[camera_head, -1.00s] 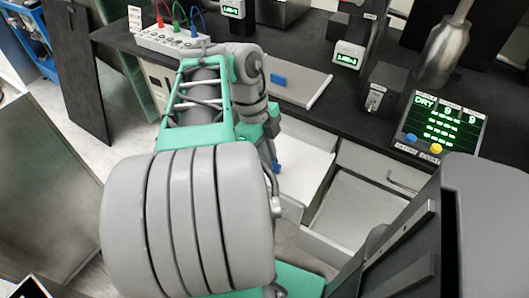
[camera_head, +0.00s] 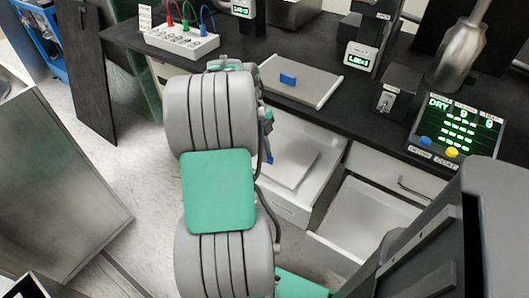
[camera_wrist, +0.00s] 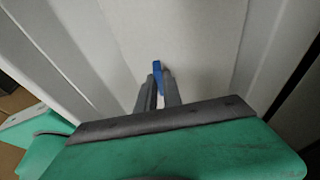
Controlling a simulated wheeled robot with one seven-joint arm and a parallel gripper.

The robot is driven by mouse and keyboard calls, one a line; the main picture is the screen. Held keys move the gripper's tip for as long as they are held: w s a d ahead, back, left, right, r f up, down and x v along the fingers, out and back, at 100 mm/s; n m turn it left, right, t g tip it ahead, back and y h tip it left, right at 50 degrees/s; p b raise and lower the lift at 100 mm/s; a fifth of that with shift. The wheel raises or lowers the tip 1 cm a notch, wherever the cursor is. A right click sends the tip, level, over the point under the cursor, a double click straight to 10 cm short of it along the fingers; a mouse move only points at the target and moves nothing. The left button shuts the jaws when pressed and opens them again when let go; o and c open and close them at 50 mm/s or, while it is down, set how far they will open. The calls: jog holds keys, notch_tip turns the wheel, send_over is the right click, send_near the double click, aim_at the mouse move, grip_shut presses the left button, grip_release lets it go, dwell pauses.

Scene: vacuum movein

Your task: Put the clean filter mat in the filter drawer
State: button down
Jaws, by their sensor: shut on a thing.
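My gripper (camera_wrist: 159,86) is shut on a small blue tab (camera_wrist: 158,70) in the wrist view. The tab stands over a pale, flat panel, the mat (camera_wrist: 185,45), lying between the pale side walls of a drawer. In the head view the mat (camera_head: 297,166) shows as a light grey slab inside the open left drawer (camera_head: 290,208). A bit of blue (camera_head: 268,157) shows beside my arm, which hides the gripper and the drawer's left part. I cannot tell whether the mat rests fully on the drawer floor.
A grey panel with a blue tab (camera_head: 316,86) lies on the black counter. An open, empty-looking drawer (camera_head: 365,220) is at the right. A socket box (camera_head: 182,40), a dark box (camera_head: 398,90) and a display reading DRY (camera_head: 458,125) stand on the counter. Floor shows at left.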

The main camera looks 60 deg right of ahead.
jog(key=shift+f, duration=0.15)
jog(key=c, duration=1.5)
grip_release()
